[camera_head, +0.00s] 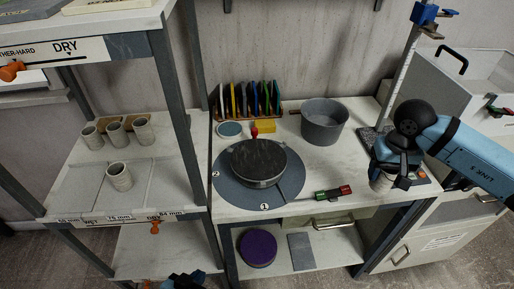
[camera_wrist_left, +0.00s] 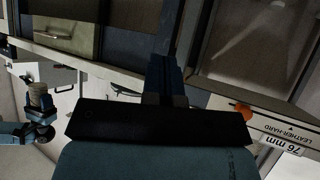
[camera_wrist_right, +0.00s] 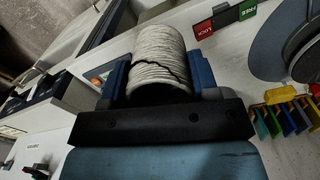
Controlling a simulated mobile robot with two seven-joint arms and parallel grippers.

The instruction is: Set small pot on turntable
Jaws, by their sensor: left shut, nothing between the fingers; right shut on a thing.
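The turntable (camera_head: 260,164) is a dark round wheel head on a blue-grey disc on the table. Its top is bare in the head view. My right gripper (camera_head: 391,178) is to the right of the turntable, above the table's right part. It is shut on a small light-grey ribbed pot (camera_wrist_right: 160,58), which fills the space between the blue fingers in the right wrist view. A dark jagged line runs across the pot's side. My left gripper (camera_wrist_left: 168,75) is shut and empty, low at the front left.
Several similar pots (camera_head: 119,177) stand on the left shelf. A grey bucket (camera_head: 323,121) stands behind the turntable to the right. A tool rack (camera_head: 245,101) is at the back. A red and green lock block (camera_head: 333,193) lies at the table's front. A post (camera_head: 399,70) stands at the right.

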